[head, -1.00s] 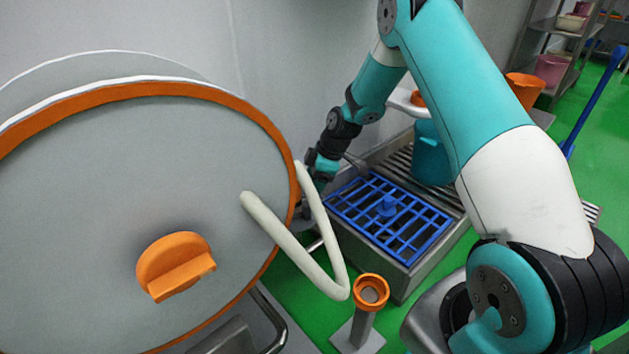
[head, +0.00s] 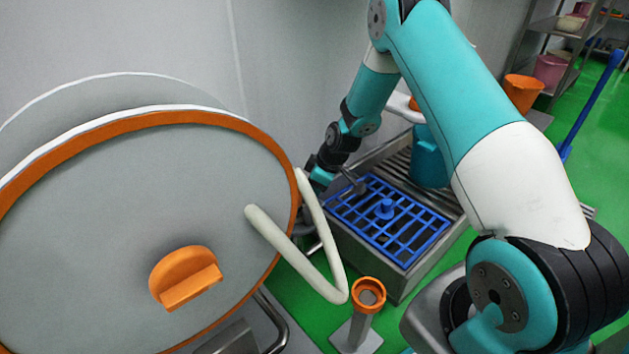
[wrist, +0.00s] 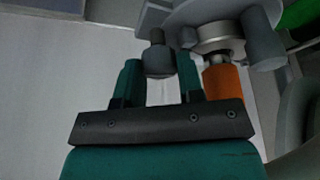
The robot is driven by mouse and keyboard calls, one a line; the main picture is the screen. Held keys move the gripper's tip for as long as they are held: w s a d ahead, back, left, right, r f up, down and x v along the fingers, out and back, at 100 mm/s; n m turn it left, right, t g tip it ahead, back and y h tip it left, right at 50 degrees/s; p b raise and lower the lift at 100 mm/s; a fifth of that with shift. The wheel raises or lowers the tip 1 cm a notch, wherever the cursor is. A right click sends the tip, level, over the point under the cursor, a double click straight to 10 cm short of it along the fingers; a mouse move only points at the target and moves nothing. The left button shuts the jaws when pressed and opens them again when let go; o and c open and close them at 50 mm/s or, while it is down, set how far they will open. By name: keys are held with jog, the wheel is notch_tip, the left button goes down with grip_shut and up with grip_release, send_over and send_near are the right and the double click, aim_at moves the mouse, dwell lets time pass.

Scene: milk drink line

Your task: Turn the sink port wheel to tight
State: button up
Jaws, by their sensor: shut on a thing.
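My gripper (wrist: 158,70) shows two teal fingers in the wrist view, one on each side of a dark grey round peg (wrist: 158,58). It is shut on this peg. The peg sticks out from a grey rounded part (wrist: 195,14), which looks like the sink port wheel; another grey peg is on its right. Only part of the wheel is in the picture, so its turn angle cannot be told. In the head view my gripper (head: 318,178) is low beside the sink's left end, and the wheel is hidden or too small to make out.
An orange cylinder (wrist: 222,92) with a metal collar is close to the right finger. In the head view, a large grey disc (head: 100,220) with an orange rim and a white bent tube (head: 300,255) stand close left of my gripper. A blue grid (head: 420,235) lies on the sink.

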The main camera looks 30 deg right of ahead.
jog(key=shift+m+h+p, duration=0.3)
jog(key=shift+m+p, duration=0.25)
jog(key=shift+m, duration=0.35)
jog(key=o, duration=0.9)
jog(key=p+v, duration=0.2)
jog(key=v, duration=0.3)
jog(key=p+v, duration=0.2)
jog(key=v, duration=0.4)
jog(key=p+v, duration=0.2)
jog(key=v, duration=0.4)
jog(key=shift+s+r, duration=0.1)
jog(key=shift+s, duration=0.3)
